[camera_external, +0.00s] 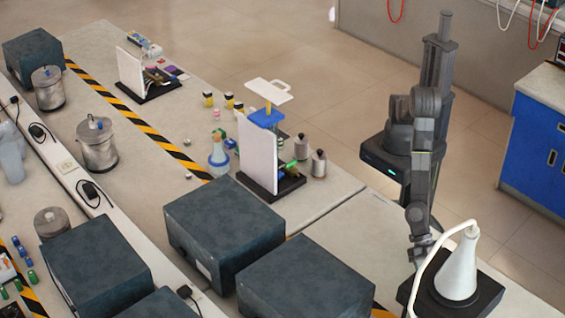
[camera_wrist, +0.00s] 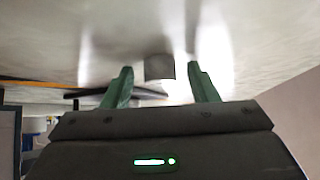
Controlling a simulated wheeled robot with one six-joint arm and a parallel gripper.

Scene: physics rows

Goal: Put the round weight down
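My gripper (camera_external: 420,246) is low over the right part of the bench, just left of the white cone-shaped apparatus. In the wrist view its two green fingers (camera_wrist: 159,68) stand wide apart. A small grey block-like piece, possibly the round weight (camera_wrist: 159,67), shows between the fingertips, with a visible gap on each side. It seems to be at the pale bench surface; whether it touches it is hard to tell. In the external view I cannot make this piece out near the gripper.
The white cone (camera_external: 459,262) stands on a black base close to the gripper's right. Dark boxes (camera_external: 305,283) stand to the left. Small metal bottles (camera_external: 319,165) and a white panel stand (camera_external: 258,155) are farther back. Bare bench (camera_external: 350,232) lies left of the arm.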

